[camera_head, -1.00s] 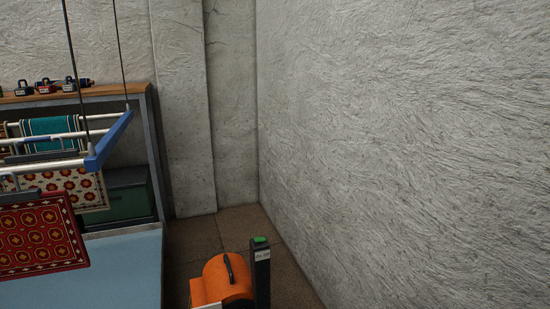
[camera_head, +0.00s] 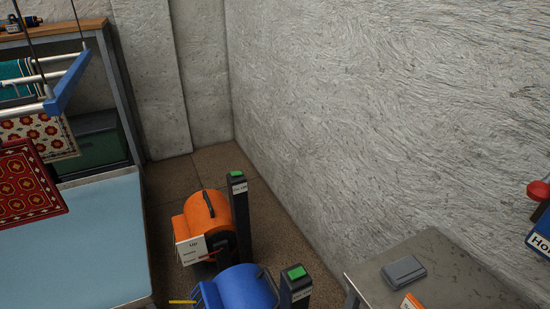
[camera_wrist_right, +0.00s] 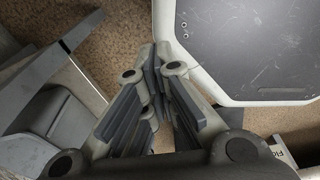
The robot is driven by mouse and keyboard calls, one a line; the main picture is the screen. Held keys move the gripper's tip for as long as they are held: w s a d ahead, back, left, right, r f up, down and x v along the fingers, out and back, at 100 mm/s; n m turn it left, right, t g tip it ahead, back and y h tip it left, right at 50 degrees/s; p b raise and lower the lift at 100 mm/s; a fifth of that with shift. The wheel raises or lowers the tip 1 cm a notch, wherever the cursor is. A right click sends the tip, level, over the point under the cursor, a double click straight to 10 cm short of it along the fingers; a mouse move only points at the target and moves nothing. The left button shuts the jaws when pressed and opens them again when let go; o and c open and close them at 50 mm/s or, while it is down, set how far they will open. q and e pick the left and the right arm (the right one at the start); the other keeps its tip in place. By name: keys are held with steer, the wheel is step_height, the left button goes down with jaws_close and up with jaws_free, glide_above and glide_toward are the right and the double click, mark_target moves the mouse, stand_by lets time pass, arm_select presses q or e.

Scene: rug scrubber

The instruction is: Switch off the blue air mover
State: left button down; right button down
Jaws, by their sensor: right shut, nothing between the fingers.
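The blue air mover (camera_head: 240,289) stands on the floor at the bottom of the head view, its lower part cut off by the frame edge. A dark post (camera_head: 295,291) with a green top (camera_head: 294,272) stands just right of it. My right gripper (camera_wrist_right: 158,58) shows only in the wrist view. It is shut and empty, above brown floor, and the blue air mover does not show there. My left gripper is in neither view.
An orange air mover (camera_head: 207,215) with a white card (camera_head: 191,250) stands behind the blue one, beside another green-topped post (camera_head: 239,215). A grey table (camera_head: 437,262) holds a grey box (camera_head: 404,270) at right. A light blue platform (camera_head: 80,240) and hanging rugs are at left.

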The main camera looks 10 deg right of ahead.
steer(key=shift+w, duration=0.1)
steer(key=w+r+t+b, duration=0.15)
steer(key=w+r, duration=0.35)
steer(key=w, duration=0.5)
steer(key=w+r+t+y+b, duration=0.1)
steer(key=w+r+t, duration=0.3)
steer(key=w, duration=0.6)
steer(key=w+r+t+b, duration=0.1)
steer(key=w+r+t, duration=0.1)
steer(key=w+r, duration=0.7)
steer(key=w+a+r+t+y, duration=0.1)
steer(key=w+r, duration=0.3)
steer(key=r, duration=0.4)
steer(key=w+a+r+n+t+y+b, duration=0.1)
steer(key=w+a+r+t, duration=0.1)
steer(key=r, duration=0.7)
steer(key=w+a+r+t+y+b, duration=0.1)
steer(key=w+a+r+t+y, duration=0.1)
steer(key=w+r, duration=0.4)
step_height(320, 180, up, 3)
steer(key=shift+w+a+f+n+t, duration=0.2)
steer(key=shift+a+n+t, duration=0.15)
steer(key=shift+a, duration=0.2)
